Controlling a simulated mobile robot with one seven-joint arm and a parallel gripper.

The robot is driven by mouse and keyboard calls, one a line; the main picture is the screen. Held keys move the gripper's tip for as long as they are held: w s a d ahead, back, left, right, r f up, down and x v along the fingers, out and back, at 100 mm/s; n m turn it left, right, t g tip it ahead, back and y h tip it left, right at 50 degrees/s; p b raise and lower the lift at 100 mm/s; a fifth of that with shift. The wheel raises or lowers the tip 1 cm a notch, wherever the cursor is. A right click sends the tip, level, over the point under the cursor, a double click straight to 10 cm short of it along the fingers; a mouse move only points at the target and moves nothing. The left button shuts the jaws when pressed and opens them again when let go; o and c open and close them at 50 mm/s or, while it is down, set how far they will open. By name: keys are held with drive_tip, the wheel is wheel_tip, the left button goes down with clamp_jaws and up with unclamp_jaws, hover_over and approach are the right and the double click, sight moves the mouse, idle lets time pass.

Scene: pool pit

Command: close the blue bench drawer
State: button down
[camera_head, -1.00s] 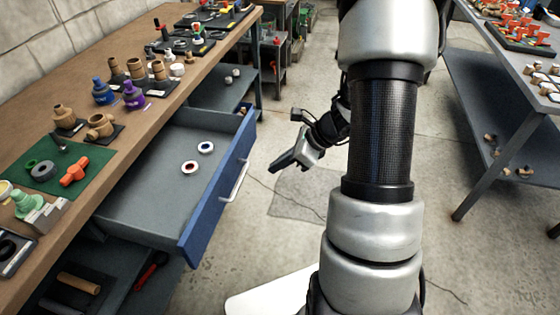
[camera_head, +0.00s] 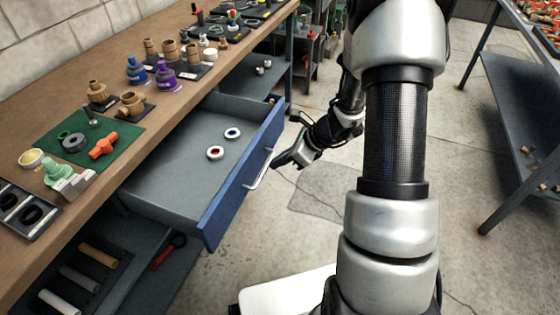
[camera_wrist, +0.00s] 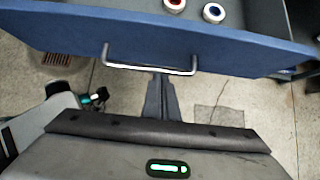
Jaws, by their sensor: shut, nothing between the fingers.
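The blue-fronted bench drawer (camera_head: 243,170) is pulled out from under the wooden workbench (camera_head: 60,120). Its metal bar handle (camera_head: 261,168) is on the outer face. Two small rings, one red (camera_head: 215,153) and one blue (camera_head: 232,133), lie on the drawer floor. My gripper (camera_head: 277,163) is shut and empty, just outside the drawer front near the handle. In the wrist view, the closed fingers (camera_wrist: 160,88) point at the handle (camera_wrist: 150,68), with the blue front (camera_wrist: 230,48) beyond. I cannot tell whether the fingertips touch it.
Fittings and a green mat (camera_head: 120,135) cover the benchtop. A lower shelf (camera_head: 170,258) under the bench holds tubes and a red tool. Another metal table (camera_head: 515,110) stands at right. The concrete floor between them is clear.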

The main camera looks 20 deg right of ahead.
drive_tip(key=p, duration=0.5)
hover_over(200, 154)
drive_tip(key=shift+s+d, duration=0.1)
drive_tip(key=shift+s, duration=0.05)
drive_tip(key=shift+r, duration=0.1)
